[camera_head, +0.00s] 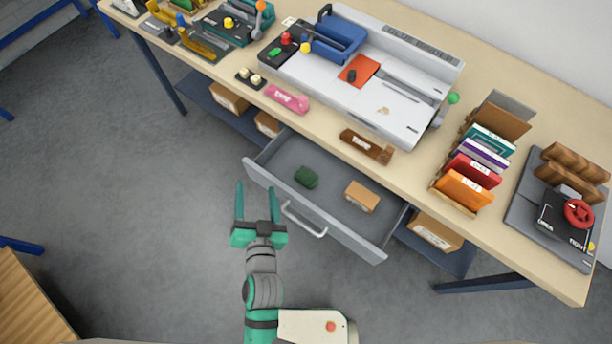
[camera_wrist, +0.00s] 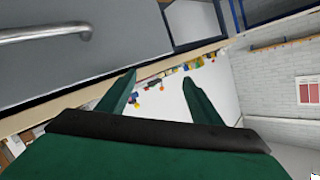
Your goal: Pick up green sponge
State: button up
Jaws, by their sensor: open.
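The green sponge (camera_head: 306,177) is a small dark green block lying inside the open grey drawer (camera_head: 290,158), towards its left side. My gripper (camera_head: 256,188) is open and empty. It is in front of the drawer, left of the drawer handle (camera_head: 305,219) and apart from the sponge. In the wrist view the two green fingers of my gripper (camera_wrist: 160,90) are spread with nothing between them, and the handle (camera_wrist: 45,33) shows at the upper left. The sponge is not visible in the wrist view.
A tan block (camera_head: 362,196) lies in the drawer, right of the sponge. The drawer's raised front panel (camera_head: 345,240) stands between my gripper and the drawer's inside. The worktop (camera_head: 330,118) overhangs the drawer's back and holds a large machine, tape dispensers and binders.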

jog(key=w+a+r+n+g+y, duration=0.2)
jog(key=w+a+r+n+y, duration=0.2)
jog(key=w+a, duration=0.3)
jog(key=w+a+r+n+g+y, duration=0.2)
jog(key=w+a+r+n+y, duration=0.1)
jog(key=w+a+r, duration=0.4)
jog(key=n+g+h, duration=0.8)
jog(key=g+h, duration=0.2)
jog(key=g, duration=0.1)
send_over(310, 178)
jog(key=f, duration=1.6)
jog(key=shift+w, duration=0.35)
jog(key=shift+s+f, duration=0.2)
jog(key=shift+f, duration=1.35)
jog(key=shift+s+f, duration=0.15)
jog(key=shift+f, duration=1.35)
jog(key=shift+c, duration=0.6)
